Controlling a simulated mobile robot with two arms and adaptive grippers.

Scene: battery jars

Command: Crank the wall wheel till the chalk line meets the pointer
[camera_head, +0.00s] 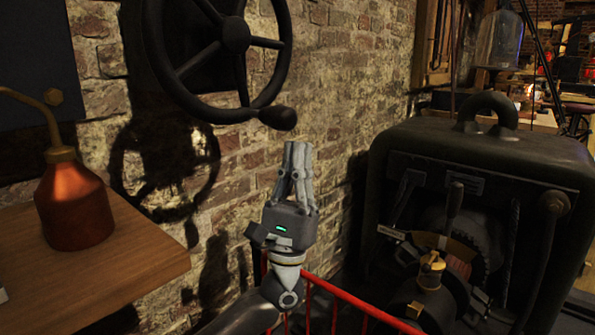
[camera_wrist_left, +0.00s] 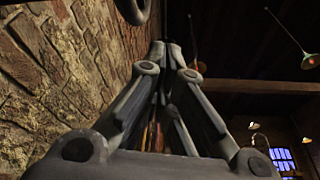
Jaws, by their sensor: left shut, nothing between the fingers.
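The black wall wheel (camera_head: 236,34) is mounted on the brick wall at the upper left of the head view, its top cut off. Its dark knob handle (camera_head: 278,117) sits at the lower right of the rim. My left gripper (camera_head: 297,146) points upward with its fingers closed together, empty, just below the knob in the picture and apart from it. The closed fingertips also show in the left wrist view (camera_wrist_left: 170,45), with a dark curved piece, perhaps the wheel, at the top edge. I cannot make out the chalk line or the pointer. My right gripper is out of view.
A wooden shelf (camera_head: 130,255) with a copper oil can (camera_head: 75,205) stands at the left. A large dark machine (camera_head: 480,150) with a handle on top fills the right. A red rail (camera_head: 360,305) runs low in front. The wall between is bare.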

